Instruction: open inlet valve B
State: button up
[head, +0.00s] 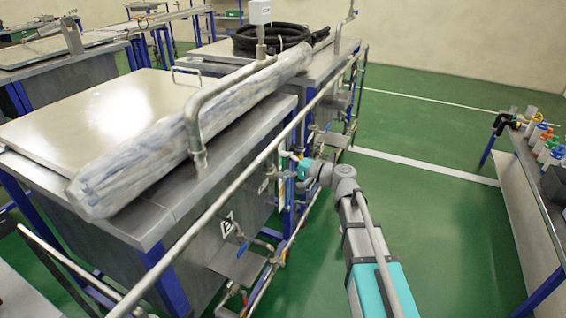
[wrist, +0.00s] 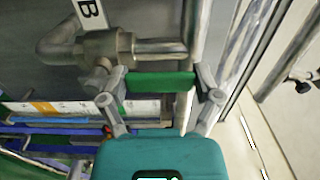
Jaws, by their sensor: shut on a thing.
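Inlet valve B's metal body (wrist: 101,46) sits on a pipe in the wrist view, beside a white label with a black B (wrist: 92,14). Its green handle (wrist: 160,81) lies across the picture, roughly parallel to the short pipe (wrist: 158,48) above it. My gripper (wrist: 160,88) has one grey finger at each end of the handle and is shut on it. In the head view my gripper (head: 301,166) is at the pipework on the side of the tank; the handle cannot be made out there.
A long steel rail (head: 252,165) runs along the front of the metal tank (head: 140,225), close to my gripper. Another valve with a blue handle (head: 242,252) sits lower left. Green floor (head: 430,215) between is clear.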

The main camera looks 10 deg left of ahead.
jog(key=shift+w+d, duration=0.1)
jog(key=shift+w, duration=0.1)
jog(key=o, duration=1.1)
jog(key=shift+s, duration=0.1)
jog(key=shift+v, duration=5.95)
jog(key=shift+s, duration=0.1)
